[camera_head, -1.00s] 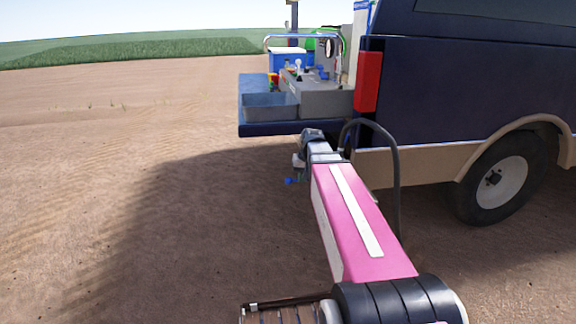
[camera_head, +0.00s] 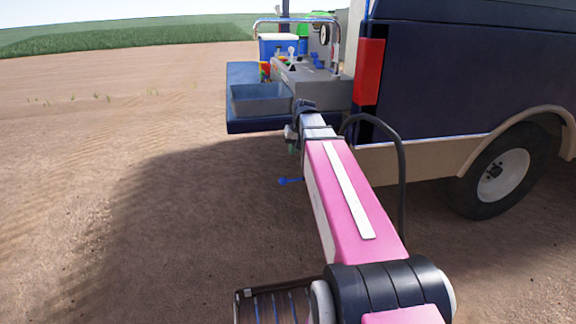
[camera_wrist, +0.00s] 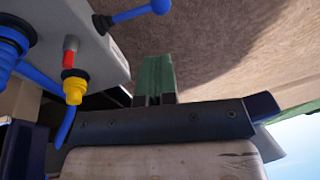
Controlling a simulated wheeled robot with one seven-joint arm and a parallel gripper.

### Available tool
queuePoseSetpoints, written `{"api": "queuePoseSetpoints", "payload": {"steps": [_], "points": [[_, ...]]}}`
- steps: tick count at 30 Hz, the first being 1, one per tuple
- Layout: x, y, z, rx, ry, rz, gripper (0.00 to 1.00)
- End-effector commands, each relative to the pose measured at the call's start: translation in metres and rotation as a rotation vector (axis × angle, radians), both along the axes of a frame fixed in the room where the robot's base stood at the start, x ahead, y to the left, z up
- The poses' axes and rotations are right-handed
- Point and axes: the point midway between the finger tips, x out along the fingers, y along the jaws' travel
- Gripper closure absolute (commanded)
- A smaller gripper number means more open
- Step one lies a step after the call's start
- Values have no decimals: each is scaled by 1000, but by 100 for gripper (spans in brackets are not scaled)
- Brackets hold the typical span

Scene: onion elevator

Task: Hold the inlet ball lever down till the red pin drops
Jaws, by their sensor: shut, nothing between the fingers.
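The inlet ball lever is a blue rod with a round blue ball (camera_wrist: 160,6) at its end, at the top of the wrist view. It sticks out from a dark collar on a grey box (camera_wrist: 95,45). In the head view the ball (camera_head: 283,181) shows below the tailgate, left of my arm. The red pin (camera_wrist: 69,48) stands out of a dark ring and yellow fitting on the box. My gripper (camera_wrist: 157,60) has green fingers, shut and empty. In the wrist view they are below the ball, apart from it. My arm hides most of the gripper in the head view.
The truck's blue tailgate (camera_head: 262,127) carries a grey bin (camera_head: 262,101), a grey unit and a blue cooler (camera_head: 277,46). A blue hose (camera_wrist: 36,76) is left of the pin in the wrist view. A dark hose (camera_head: 398,175) loops beside my arm. Open soil lies left.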

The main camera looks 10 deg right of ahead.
Motion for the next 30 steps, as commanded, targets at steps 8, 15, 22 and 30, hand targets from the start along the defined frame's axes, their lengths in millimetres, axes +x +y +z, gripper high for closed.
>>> {"api": "queuePoseSetpoints", "payload": {"steps": [8,15,22,30], "points": [[7,7,-33,0,3,1,100],[14,13,-68,0,2,0,100],[20,20,-100,0,2,0,100],[25,25,-126,0,1,0,100]]}}
